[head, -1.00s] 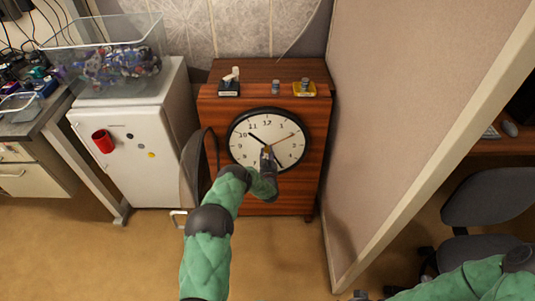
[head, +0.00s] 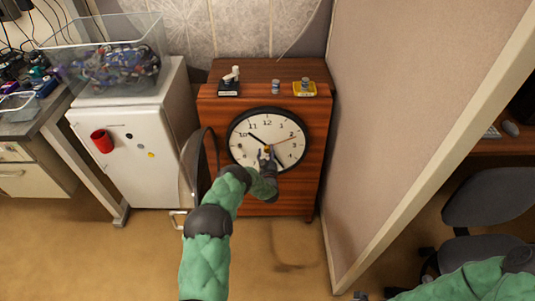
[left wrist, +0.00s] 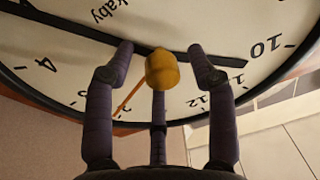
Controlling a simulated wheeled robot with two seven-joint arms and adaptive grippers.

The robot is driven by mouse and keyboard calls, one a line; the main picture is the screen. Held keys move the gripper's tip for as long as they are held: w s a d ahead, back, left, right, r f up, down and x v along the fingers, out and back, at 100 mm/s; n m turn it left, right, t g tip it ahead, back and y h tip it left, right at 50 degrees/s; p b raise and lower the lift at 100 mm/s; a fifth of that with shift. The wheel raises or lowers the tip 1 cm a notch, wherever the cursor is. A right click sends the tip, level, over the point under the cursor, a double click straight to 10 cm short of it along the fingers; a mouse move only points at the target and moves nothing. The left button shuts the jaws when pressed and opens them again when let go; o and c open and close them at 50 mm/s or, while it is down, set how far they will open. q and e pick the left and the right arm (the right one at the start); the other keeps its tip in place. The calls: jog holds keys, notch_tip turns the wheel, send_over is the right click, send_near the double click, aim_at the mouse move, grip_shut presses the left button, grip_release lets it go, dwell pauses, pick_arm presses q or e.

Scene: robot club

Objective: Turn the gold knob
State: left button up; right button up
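The gold knob (left wrist: 162,70) sticks out from the centre of a round white clock face (head: 245,150) with a black rim, set in the front of a brown wooden cabinet. In the head view the knob (head: 267,149) shows just above my left gripper (head: 267,156). In the left wrist view my left gripper (left wrist: 160,52) is open, with fingers on both sides of the knob and one below it. Gaps show between the side fingers and the knob. A thin gold hand (head: 291,138) points between 2 and 3. Only a small part of my right gripper (head: 360,296) shows at the bottom edge.
Small items stand on the cabinet top (head: 255,72). A white fridge (head: 170,165) with a red cup (head: 102,141) on its door is to the left, with a clear bin on top. A partition (head: 385,110) stands close on the right.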

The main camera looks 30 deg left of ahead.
pick_arm(q)
jog(key=v, duration=1.2)
dwell(0.4)
jog(key=s+d+f+m+g+h+p, duration=0.1)
jog(key=s+d+f+g+h, duration=0.2)
jog(key=s+d+h, duration=0.35)
jog(key=s+d+f+m+g+h+p, duration=0.1)
jog(key=s+d+f+g+h+p, duration=0.15)
jog(key=d, duration=0.75)
jog(key=s+d+r+g+h, duration=0.1)
jog(key=s+d+g, duration=0.2)
jog(key=s, duration=0.5)
jog(key=s+d+r+m+g+h, duration=0.1)
jog(key=s+d+g+h, duration=0.1)
jog(key=s, duration=0.6)
jog(key=s+d+r+g+h, duration=0.1)
jog(key=s+d+g, duration=0.3)
jog(key=s, duration=0.5)
jog(key=d, duration=0.2)
jog(key=shift+d+r+h+p, duration=0.35)
jog(key=shift+r+h+p, duration=0.05)
